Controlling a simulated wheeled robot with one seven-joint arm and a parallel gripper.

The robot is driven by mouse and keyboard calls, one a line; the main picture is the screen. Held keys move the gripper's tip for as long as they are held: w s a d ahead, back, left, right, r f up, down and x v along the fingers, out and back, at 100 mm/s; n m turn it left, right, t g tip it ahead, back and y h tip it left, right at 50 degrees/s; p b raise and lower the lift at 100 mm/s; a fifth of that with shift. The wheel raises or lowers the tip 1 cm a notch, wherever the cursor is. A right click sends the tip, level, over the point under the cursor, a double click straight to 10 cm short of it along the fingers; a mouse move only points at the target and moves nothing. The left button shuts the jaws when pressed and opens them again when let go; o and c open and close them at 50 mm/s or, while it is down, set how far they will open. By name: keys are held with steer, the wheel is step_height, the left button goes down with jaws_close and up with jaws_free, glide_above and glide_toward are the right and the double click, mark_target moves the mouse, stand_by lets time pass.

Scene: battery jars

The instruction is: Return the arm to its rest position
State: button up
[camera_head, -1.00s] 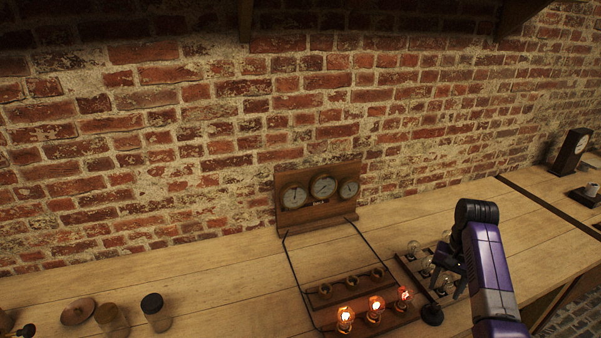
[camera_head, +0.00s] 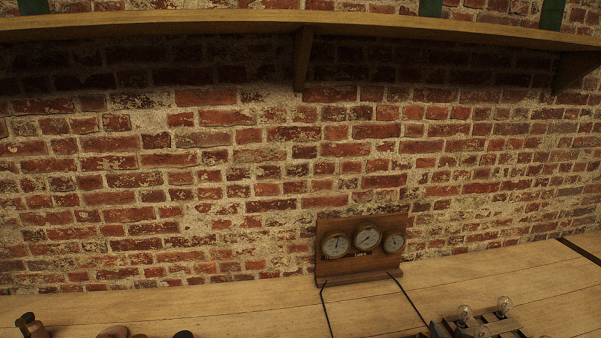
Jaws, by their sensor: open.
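The rest of my arm is out of view.
Clear glass bulbs (camera_head: 465,314) stand in a rack at the lower right. A wooden gauge panel (camera_head: 362,266) with three dials and two cables stands against the brick wall. A shelf (camera_head: 200,22) runs above. Jar tops (camera_head: 113,332) show at lower left.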

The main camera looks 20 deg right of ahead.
steer(key=s+a+r+n+t+b, duration=0.1)
steer(key=s+a+t, duration=0.1)
steer(key=s+a, duration=0.35)
steer(key=s+a+n+t, duration=0.1)
steer(key=s+a, duration=0.1)
steer(key=a, duration=0.7)
steer(key=s+a+r+n+y+b, duration=0.1)
steer(key=s+a+n+y, duration=0.2)
steer(key=s+a, duration=0.6)
steer(key=s+a+r+n+y+b, duration=0.1)
steer(key=s+a+n+y+b, duration=0.1)
steer(key=s+a, duration=0.8)
steer(key=s+n+y, duration=0.1)
steer(key=s+y, duration=0.1)
steer(key=s, duration=0.3)
steer(key=shift+s+r+n+t+y, duration=0.15)
steer(key=shift+s+n+t+y, duration=0.1)
steer(key=shift+n+t+y, duration=0.05)
